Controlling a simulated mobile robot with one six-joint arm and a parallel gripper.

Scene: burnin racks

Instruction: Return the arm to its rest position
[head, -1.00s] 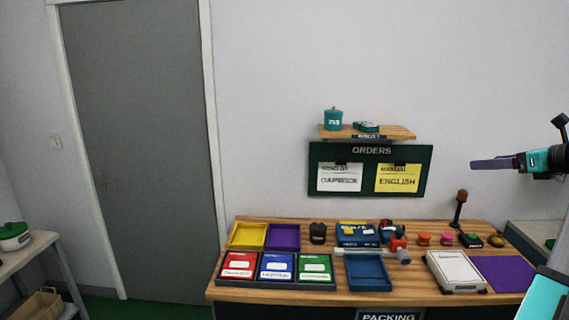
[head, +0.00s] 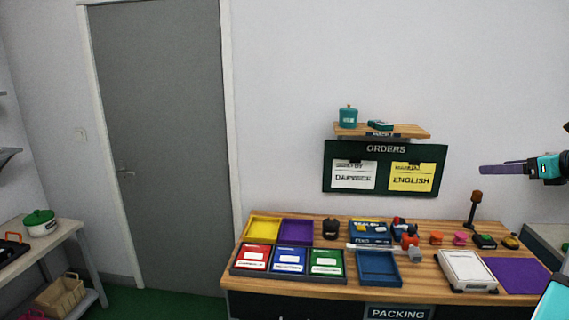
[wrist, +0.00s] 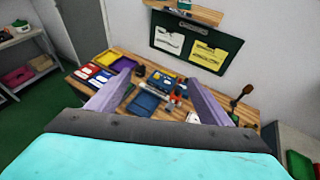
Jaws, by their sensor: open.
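My gripper (head: 482,170) is at the right edge of the head view, raised in the air in front of the wall, well above the packing table. In the wrist view its two purple fingers (wrist: 158,100) stand wide apart with nothing held between them. The wrist camera looks past the fingers toward the table and the wall. Part of my arm is cut off by the right edge of the head view.
The wooden packing table (head: 330,287) holds coloured trays, a blue bin (head: 378,268), a white case (head: 467,270) and a purple mat (head: 520,274). An orders board (head: 380,168) hangs below a small shelf (head: 350,130). A grey door (head: 160,150) and side shelf (head: 40,237) stand left.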

